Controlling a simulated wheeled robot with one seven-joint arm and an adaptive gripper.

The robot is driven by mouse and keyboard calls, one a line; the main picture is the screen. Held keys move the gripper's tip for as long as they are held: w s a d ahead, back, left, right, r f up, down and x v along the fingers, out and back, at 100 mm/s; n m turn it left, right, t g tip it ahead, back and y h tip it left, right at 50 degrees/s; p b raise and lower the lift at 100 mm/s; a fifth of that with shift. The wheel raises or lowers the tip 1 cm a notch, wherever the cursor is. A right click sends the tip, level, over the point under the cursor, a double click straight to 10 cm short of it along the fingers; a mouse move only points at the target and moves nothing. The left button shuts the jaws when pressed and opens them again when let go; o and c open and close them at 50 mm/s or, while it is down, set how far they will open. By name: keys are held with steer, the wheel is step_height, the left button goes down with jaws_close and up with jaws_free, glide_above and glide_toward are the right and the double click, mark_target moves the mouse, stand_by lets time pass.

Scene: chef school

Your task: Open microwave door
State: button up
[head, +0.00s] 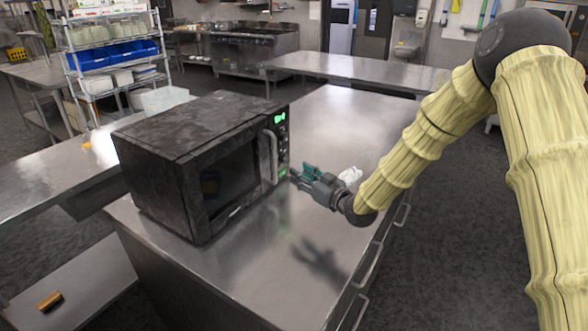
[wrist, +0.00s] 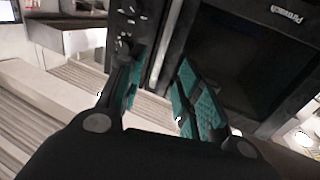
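The black microwave (head: 165,125) stands on a steel counter, its door (head: 230,180) shut. The upright metal handle (head: 268,157) is at the door's right edge, beside the control panel with green lights (head: 281,118). My gripper (head: 297,178) is just right of the handle's lower part, reaching toward the microwave front. In the wrist view, the teal-padded fingers of my gripper (wrist: 160,95) are apart with nothing held. The handle (wrist: 158,62) shows as a pale bar ahead, in line with the gap. I cannot tell whether the fingertips are past it or touch it.
The steel counter (head: 325,130) is mostly clear behind and right of the microwave. A small white item (head: 350,175) lies behind my gripper. Drawer handles (head: 370,265) stick out on the counter's right side. A shelf rack (head: 115,55) stands at the back left.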

steer(key=shift+v, duration=1.25)
steer(key=shift+s+a+r, duration=0.1)
steer(key=shift+r, duration=0.2)
